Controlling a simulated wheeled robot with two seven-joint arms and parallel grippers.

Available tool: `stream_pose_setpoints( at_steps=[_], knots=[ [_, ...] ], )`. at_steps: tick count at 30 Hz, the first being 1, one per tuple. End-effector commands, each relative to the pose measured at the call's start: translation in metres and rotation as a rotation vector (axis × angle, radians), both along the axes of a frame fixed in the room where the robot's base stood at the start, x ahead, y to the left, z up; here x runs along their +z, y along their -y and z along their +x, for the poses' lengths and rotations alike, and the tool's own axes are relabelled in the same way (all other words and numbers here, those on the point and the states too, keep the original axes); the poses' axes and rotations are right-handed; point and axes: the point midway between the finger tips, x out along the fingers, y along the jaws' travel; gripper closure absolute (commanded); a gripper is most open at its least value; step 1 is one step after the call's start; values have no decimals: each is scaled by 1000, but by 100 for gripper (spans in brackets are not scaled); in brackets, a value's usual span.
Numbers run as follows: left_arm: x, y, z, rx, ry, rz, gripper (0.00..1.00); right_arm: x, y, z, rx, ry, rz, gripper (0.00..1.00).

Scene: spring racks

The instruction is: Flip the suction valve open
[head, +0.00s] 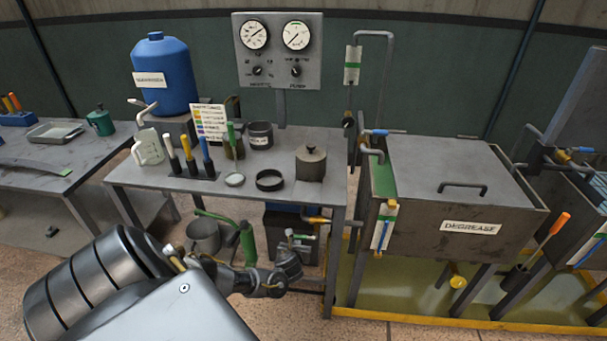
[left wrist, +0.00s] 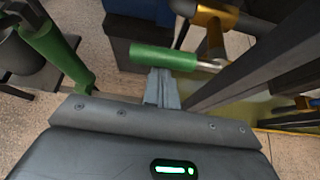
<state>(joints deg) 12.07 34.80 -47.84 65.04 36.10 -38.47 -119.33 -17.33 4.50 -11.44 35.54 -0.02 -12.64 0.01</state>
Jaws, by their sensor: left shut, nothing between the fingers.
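The green lever (head: 303,237) of what appears to be the suction valve sits by the pump under the middle table. In the left wrist view the green lever (left wrist: 165,57) lies sideways, its silver stem running right toward a brass fitting (left wrist: 215,18). In the head view the brass fitting (head: 318,220) is just above the lever. My left gripper (head: 290,248) is under the table front, close to the lever. In the left wrist view its fingers (left wrist: 161,86) are shut and empty, their tips at the lever's near side; I cannot tell whether they touch.
A green pump handle (head: 247,243) and a grey bucket (head: 203,236) stand left of the gripper. The table leg (head: 332,265) is close on the right. The degrease tank (head: 425,230) stands beyond it. Tools and cups crowd the tabletop (head: 225,188).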

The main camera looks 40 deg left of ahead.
Motion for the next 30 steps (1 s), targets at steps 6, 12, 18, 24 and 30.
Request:
stream_pose_setpoints(
  at_steps=[6,12,18,24,30],
  knots=[
    [0,-2,-1,4,-1,3,100,0,0,1,0,1,-1,45],
    [0,-1,-1,3,0,2,100,0,0,3,0,3,0,45],
    [-16,-1,-4,7,-1,2,100,-10,0,3,0,3,0,45],
    [-32,5,-17,8,-1,1,100,-16,1,2,1,2,-2,45],
    [-9,29,-48,9,0,-1,100,-4,1,3,1,4,-1,45]
  ],
)
